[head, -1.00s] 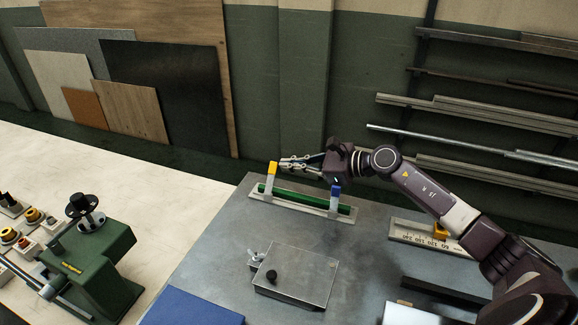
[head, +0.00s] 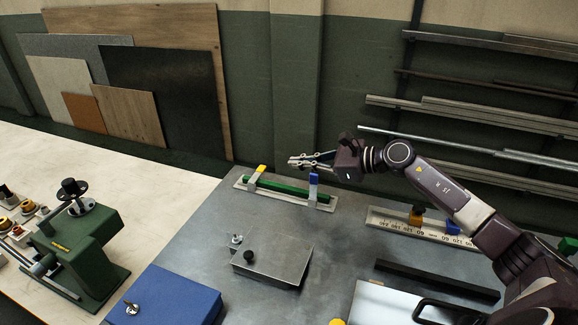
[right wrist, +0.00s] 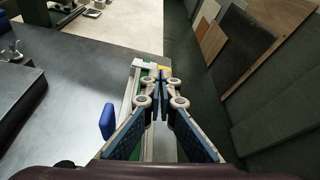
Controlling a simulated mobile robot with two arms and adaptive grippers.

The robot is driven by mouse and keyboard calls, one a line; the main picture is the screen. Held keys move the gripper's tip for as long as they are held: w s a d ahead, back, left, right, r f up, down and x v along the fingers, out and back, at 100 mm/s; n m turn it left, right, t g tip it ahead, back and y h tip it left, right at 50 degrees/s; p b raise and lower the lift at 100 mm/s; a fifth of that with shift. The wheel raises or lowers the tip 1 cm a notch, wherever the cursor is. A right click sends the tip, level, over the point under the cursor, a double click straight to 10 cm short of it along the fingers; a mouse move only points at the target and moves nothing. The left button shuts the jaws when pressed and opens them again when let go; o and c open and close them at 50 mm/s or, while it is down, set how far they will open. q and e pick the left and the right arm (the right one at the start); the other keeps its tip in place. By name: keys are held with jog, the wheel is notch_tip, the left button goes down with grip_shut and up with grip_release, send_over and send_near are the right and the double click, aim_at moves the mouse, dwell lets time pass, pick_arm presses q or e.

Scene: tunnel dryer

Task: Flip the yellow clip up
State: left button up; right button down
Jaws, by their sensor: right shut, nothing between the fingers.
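The yellow clip (head: 261,169) stands at the left end of a pale fixture plate (head: 240,183) that carries a green bar (head: 285,190). Its yellow tip leans a little. The blue clip (head: 313,180) stands upright near the bar's right end. My right gripper (head: 291,160) is shut and empty, above and behind the bar, to the right of the yellow clip and apart from it. In the right wrist view the closed fingertips (right wrist: 163,87) point toward the yellow clip (right wrist: 165,68), which they partly hide. The blue clip (right wrist: 107,121) is left of the fingers. My left gripper is not in view.
A grey metal block with a black knob (head: 272,262) and a blue box (head: 165,298) lie in front. A scale rail (head: 395,223) is on the right. A green machine (head: 80,245) stands left. Wall racks are behind my right arm.

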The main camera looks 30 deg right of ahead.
aim_at(272, 179)
jog(key=shift+m+g, duration=0.3)
jog(key=shift+m, duration=0.5)
jog(key=f, duration=0.1)
jog(key=w+d+f+p, duration=0.1)
jog(key=w+d+f, duration=0.1)
jog(key=f, duration=0.1)
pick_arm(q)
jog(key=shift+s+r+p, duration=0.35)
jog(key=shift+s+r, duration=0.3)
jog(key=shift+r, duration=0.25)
pick_arm(e)
jog(key=shift+w+d+f+y, duration=0.2)
jog(key=shift+f+y, duration=0.2)
jog(key=shift+f, duration=0.2)
jog(key=p+x, duration=0.1)
jog(key=x, duration=0.7)
jog(key=shift+w+a+f, duration=0.1)
jog(key=shift+w, duration=0.05)
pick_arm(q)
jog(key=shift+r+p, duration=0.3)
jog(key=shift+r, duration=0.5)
pick_arm(e)
jog(key=shift+x, duration=0.8)
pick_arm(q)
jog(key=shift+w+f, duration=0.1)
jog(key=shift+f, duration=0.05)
